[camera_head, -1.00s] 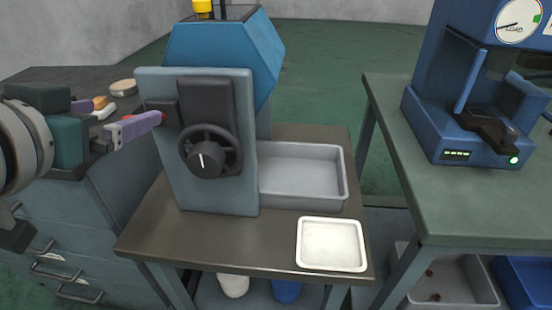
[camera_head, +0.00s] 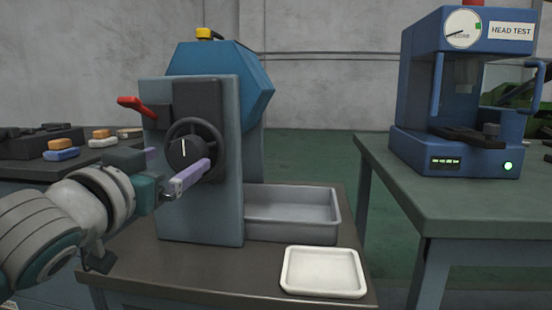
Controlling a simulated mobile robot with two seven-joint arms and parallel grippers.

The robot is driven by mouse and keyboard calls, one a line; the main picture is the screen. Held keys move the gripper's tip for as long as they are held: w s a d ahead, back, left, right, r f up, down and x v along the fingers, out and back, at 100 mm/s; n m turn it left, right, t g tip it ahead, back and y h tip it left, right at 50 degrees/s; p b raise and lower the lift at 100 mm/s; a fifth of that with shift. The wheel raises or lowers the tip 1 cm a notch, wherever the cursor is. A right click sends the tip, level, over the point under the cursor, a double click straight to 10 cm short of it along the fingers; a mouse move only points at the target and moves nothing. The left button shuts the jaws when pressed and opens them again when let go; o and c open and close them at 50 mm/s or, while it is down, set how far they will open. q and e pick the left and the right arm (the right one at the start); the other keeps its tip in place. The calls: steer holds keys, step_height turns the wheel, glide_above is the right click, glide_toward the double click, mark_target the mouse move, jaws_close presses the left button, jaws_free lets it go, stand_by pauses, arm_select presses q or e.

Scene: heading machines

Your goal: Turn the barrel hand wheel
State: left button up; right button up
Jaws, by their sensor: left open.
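The barrel hand wheel (camera_head: 220,138) is a dark ring on the front plate of the blue-grey heading machine (camera_head: 215,95). A black knob with a white mark (camera_head: 184,146) sits at its middle, the mark about upright. My left gripper (camera_head: 180,163) is open and comes in from the left with purple-grey fingers. The nearer finger overlaps the lower part of the wheel in the picture; the other shows to the wheel's left. I cannot tell whether either touches the wheel. My right gripper is not in view.
A red lever (camera_head: 137,105) sticks out left above the wheel. A grey bin (camera_head: 292,233) and white tray (camera_head: 322,292) stand on the machine's table (camera_head: 225,283). A blue head test machine (camera_head: 462,160) stands on the right bench. Small parts lie on the left cabinet.

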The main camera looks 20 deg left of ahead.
mark_target(184, 156)
arm_select(q)
steer(key=b+x, duration=0.1)
steer(key=x, duration=0.4)
steer(key=shift+w, duration=0.15)
steer(key=shift+c, duration=0.4)
steer(key=c, duration=1.2)
steer(key=shift+c, duration=0.2)
